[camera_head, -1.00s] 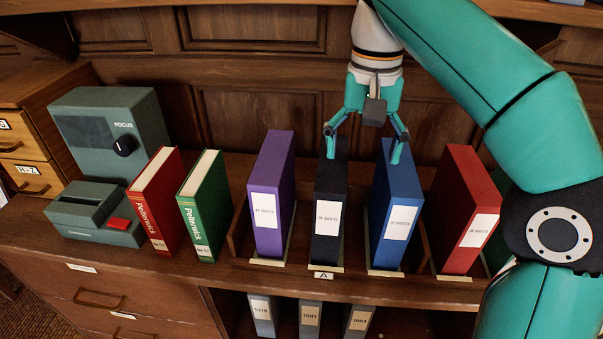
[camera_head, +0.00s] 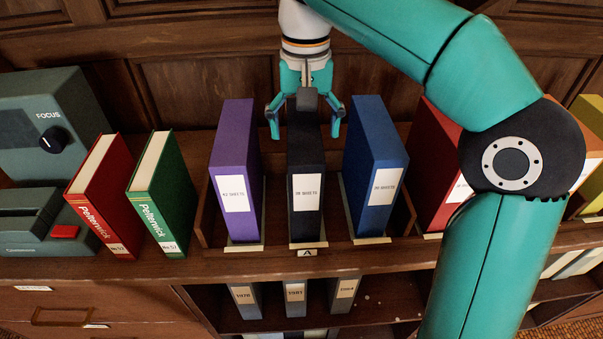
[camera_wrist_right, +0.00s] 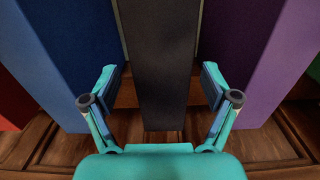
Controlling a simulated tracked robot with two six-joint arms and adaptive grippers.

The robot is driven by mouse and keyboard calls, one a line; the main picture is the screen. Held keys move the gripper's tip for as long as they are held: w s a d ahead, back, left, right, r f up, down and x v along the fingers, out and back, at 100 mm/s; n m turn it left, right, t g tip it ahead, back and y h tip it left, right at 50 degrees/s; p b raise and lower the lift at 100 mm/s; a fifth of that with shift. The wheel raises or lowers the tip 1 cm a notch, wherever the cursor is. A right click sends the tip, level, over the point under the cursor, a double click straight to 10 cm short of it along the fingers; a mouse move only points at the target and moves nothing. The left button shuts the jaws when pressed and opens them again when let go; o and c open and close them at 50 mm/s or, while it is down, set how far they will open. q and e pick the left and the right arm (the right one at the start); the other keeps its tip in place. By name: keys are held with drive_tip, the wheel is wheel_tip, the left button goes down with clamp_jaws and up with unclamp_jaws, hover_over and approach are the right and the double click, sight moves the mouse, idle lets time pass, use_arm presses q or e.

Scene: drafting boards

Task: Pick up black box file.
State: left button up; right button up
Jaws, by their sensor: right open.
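The black box file (camera_head: 305,161) stands upright with a white label on its spine, between a purple box file (camera_head: 235,165) and a blue box file (camera_head: 374,160). My right gripper (camera_head: 305,118) is open above and around the top of the black box file. In the right wrist view the black box file (camera_wrist_right: 156,65) lies between the two open fingers (camera_wrist_right: 160,88), with a gap on each side. The purple file and the blue file show beside it there. My left gripper is not in view.
A low wooden rack (camera_head: 207,215) holds the box files, with a red box file (camera_head: 432,150) to the right. Green (camera_head: 165,190) and red (camera_head: 105,195) books and a grey machine (camera_head: 50,140) stand left. Wood panelling rises behind.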

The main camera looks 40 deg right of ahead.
wheel_tip(320, 180, down, 5)
drive_tip(key=shift+w+r+b, duration=0.15)
drive_tip(key=shift+r+b, duration=0.05)
drive_tip(key=shift+b, duration=0.25)
drive_tip(key=shift+w+r, duration=0.1)
drive_tip(key=shift+w, duration=0.05)
clamp_jaws()
